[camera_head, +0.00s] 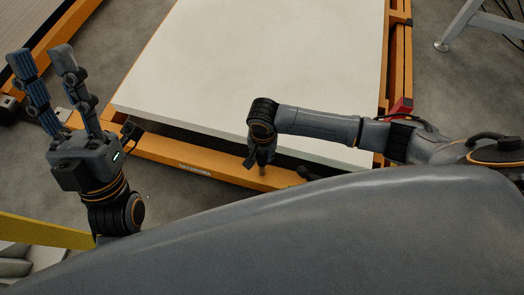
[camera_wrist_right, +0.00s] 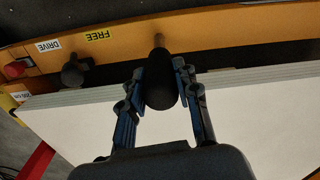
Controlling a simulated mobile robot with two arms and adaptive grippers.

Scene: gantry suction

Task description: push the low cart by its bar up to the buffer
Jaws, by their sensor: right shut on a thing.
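The low cart is an orange frame (camera_head: 205,168) bearing a large white slab (camera_head: 270,60). Its orange edge also shows in the right wrist view (camera_wrist_right: 215,32). My right gripper (camera_head: 262,163) is at the cart's near edge, shut on a black handle with a metal stem (camera_wrist_right: 160,90) that stands out from this edge. I cannot tell whether this handle belongs to the push bar. My left gripper (camera_head: 42,58) is open and empty, fingers spread, left of the cart's near corner. I cannot make out the buffer.
Labels reading FREE (camera_wrist_right: 98,36) and DRIVE (camera_wrist_right: 48,45), a black knob (camera_wrist_right: 72,74) and a red button (camera_wrist_right: 16,69) are on the cart's edge. Another orange frame (camera_head: 50,38) stands left, a grey-legged stand (camera_head: 465,22) upper right. Grey floor between is clear.

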